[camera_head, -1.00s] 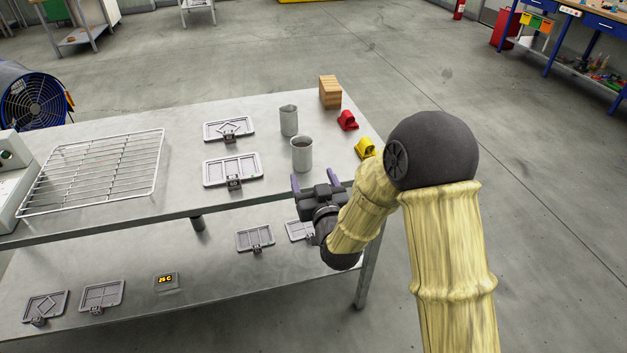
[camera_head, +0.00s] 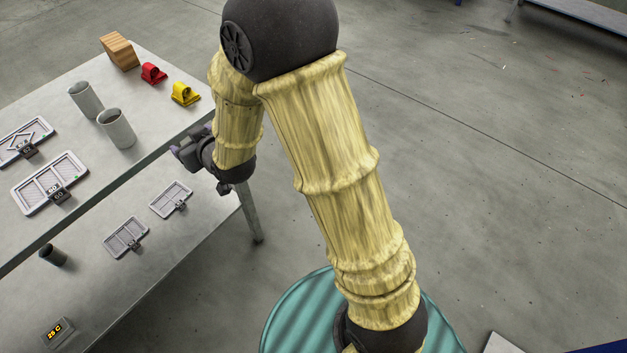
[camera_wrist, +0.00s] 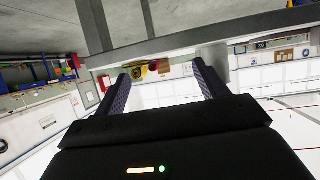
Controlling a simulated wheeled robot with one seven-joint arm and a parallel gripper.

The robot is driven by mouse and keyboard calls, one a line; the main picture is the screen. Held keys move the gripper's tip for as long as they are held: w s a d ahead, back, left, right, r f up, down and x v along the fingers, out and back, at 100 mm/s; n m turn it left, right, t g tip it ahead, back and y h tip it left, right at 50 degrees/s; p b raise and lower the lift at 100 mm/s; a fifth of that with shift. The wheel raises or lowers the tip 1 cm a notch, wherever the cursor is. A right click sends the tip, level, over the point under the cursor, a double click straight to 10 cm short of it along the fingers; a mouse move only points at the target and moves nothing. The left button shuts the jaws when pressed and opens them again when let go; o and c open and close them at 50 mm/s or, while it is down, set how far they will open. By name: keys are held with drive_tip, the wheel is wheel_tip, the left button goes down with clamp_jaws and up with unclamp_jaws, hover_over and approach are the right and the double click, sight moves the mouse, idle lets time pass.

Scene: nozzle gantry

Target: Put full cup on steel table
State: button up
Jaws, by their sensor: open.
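Two grey cups stand upright near the right end of a metal table's top, a rear cup (camera_head: 86,100) and a front cup (camera_head: 117,130). I cannot tell which one is full. My gripper (camera_head: 188,148) is off the table's front edge, right of the front cup and apart from it. In the wrist view, my gripper (camera_wrist: 163,84) is open with nothing between its fingers. A grey cup (camera_wrist: 216,56) shows there behind the right finger, partly hidden by it. The metal table (camera_head: 150,105) is grey, with a lower shelf.
A red holder (camera_head: 152,73), a yellow holder (camera_head: 185,94) and a wooden block (camera_head: 119,51) stand behind and right of the cups. Framed trays (camera_head: 48,182) lie left of them. The lower shelf (camera_head: 160,235) carries more trays and a small display (camera_head: 58,331).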

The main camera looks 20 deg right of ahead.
drive_tip(key=s+d+f+m+g+h, duration=0.1)
drive_tip(key=s+d+m+g+h, duration=0.4)
drive_tip(key=s+d, duration=1.4)
drive_tip(key=d+g, duration=0.3)
drive_tip(key=g, duration=0.1)
drive_tip(key=shift+s+f, duration=0.15)
drive_tip(key=shift+s, duration=0.15)
